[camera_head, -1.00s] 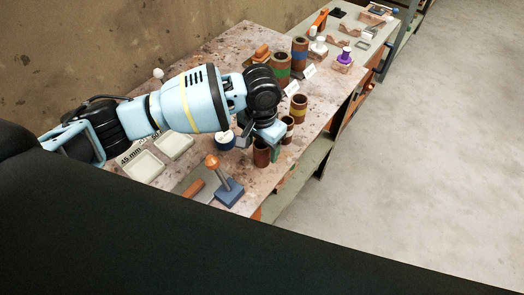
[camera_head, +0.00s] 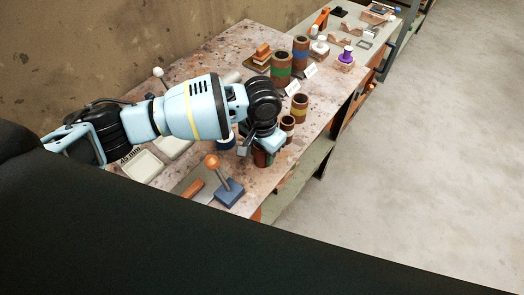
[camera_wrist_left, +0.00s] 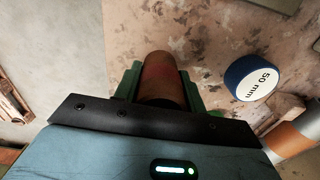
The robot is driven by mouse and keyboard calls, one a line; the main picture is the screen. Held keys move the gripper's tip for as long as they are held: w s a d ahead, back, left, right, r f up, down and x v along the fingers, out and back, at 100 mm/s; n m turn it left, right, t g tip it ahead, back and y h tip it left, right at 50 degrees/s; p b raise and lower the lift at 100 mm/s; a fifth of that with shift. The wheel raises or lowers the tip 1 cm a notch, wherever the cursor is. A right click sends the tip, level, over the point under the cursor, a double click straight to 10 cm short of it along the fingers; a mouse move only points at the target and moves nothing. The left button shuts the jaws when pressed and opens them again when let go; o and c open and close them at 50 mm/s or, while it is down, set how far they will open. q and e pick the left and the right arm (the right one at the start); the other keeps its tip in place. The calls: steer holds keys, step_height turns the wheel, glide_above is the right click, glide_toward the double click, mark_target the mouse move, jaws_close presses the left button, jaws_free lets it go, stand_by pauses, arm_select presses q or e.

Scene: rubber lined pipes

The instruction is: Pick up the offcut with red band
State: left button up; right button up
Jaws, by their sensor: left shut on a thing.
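The offcut with red band (camera_wrist_left: 163,75) is a short brown tube with a reddish tint in the left wrist view. My left gripper (camera_wrist_left: 160,88) is shut on it, with a green finger on each side. In the head view the offcut (camera_head: 260,157) shows only partly beneath my left gripper (camera_head: 266,156), near the bench's front edge. I cannot tell whether it touches the bench. My right gripper is not in view.
A white-banded offcut (camera_head: 287,124) and a yellow-banded offcut (camera_head: 299,107) stand just beyond. Taller green-banded (camera_head: 281,70) and blue-banded (camera_head: 300,55) pipes stand farther back. A blue block with an orange-knobbed post (camera_head: 229,192) stands nearer. A blue 50 mm disc (camera_wrist_left: 252,77) lies beside the offcut.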

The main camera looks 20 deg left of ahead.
arm_select(q)
steer(key=shift+r, duration=0.1)
steer(key=shift+r, duration=0.55)
step_height(320, 180, up, 2)
steer(key=shift+w+r, duration=0.1)
steer(key=shift+r, duration=0.05)
steer(key=s+d+r, duration=0.1)
steer(key=s+d, duration=0.7)
steer(key=d, duration=0.5)
steer(key=shift+s+d+r+p, duration=0.2)
steer(key=shift+s+d+p, duration=0.1)
steer(key=shift+s+p, duration=0.05)
